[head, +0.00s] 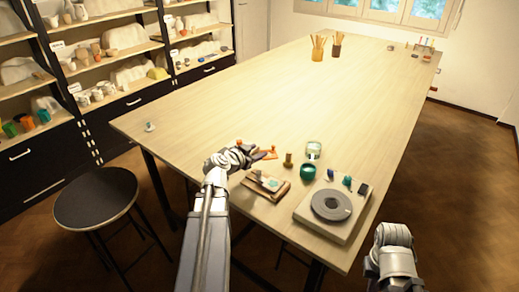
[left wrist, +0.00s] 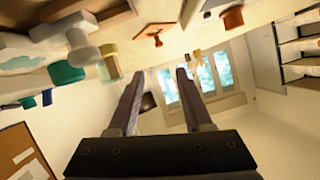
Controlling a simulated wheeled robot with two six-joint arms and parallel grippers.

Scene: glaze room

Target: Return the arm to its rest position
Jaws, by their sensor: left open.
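My left arm reaches in from the bottom of the head view, and its gripper (head: 258,156) is over the near end of the long wooden table (head: 255,95). In the left wrist view the two dark fingers (left wrist: 158,74) stand apart with nothing between them, so the gripper is open and empty. An orange piece (head: 269,154) lies close beside the fingers in the head view; I cannot tell whether they touch it. Part of my right arm (head: 392,255) shows at the lower right, off the table's edge; its fingers do not show.
A stool (head: 96,197) stands left, before shelves (head: 110,50). The table's middle is clear.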

